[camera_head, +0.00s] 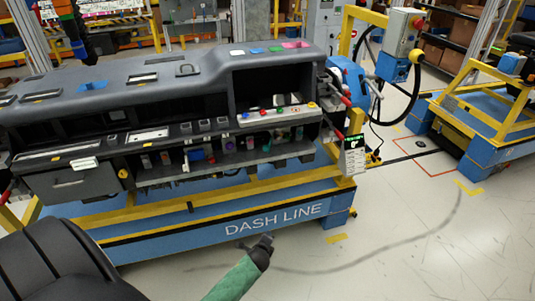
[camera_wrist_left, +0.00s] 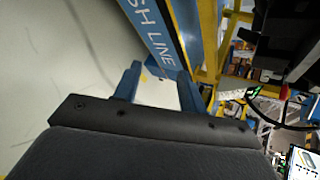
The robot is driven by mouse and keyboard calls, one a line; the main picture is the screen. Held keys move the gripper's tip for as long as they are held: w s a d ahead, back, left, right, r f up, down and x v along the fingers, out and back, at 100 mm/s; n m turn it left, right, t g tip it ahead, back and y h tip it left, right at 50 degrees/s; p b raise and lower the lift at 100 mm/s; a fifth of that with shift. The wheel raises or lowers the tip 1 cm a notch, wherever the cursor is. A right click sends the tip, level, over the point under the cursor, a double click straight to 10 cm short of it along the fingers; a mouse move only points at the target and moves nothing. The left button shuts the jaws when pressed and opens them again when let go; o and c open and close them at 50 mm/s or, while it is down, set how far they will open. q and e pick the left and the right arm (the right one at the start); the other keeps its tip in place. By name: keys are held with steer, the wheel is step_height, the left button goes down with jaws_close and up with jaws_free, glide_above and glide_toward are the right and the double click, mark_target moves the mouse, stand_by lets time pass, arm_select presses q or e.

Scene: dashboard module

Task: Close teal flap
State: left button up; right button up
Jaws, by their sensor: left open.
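The grey dashboard module (camera_head: 150,85) rests on a yellow and blue stand in the head view. Small coloured pieces lie on its top: a blue one (camera_head: 257,50), a green one (camera_head: 276,49) and a pink one (camera_head: 297,44). My right gripper is not identifiable.
The blue beam (camera_head: 210,232) marked DASH LINE runs below the module. A green rod-like part with a dark end (camera_head: 240,278) rises from the bottom edge. Pale floor (camera_head: 420,230) is open at right.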

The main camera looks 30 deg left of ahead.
arm_select(q)
steer(key=w+a+r+m+t+y, duration=0.1)
steer(key=w+a+r+m+t, duration=0.1)
steer(key=w+a+r+m, duration=0.45)
steer(key=w+a+r+m+t+y, duration=0.15)
steer(key=w+r, duration=0.25)
steer(key=r, duration=0.5)
steer(key=m+t, duration=0.3)
steer(key=m, duration=0.3)
glide_toward(266, 148)
steer(key=x, duration=0.4)
steer(key=shift+y, duration=0.25)
steer(key=p+x, duration=0.1)
steer(key=x, duration=0.4)
steer(key=shift+w+p, duration=0.1)
steer(key=shift+p, duration=0.2)
steer(key=shift+x, duration=0.9)
arm_select(e)
steer(key=shift+s+d+f, duration=0.1)
steer(key=shift+d+f, duration=0.05)
steer(key=shift+f, duration=0.55)
steer(key=shift+s+d+f, duration=0.1)
steer(key=shift+s+f, duration=0.05)
steer(key=shift+f, duration=0.55)
steer(key=shift+s+d+f, duration=0.1)
steer(key=shift+d+f, duration=0.05)
steer(key=shift+f, duration=0.55)
arm_select(q)
steer(key=shift+c, duration=0.4)
jaws_close()
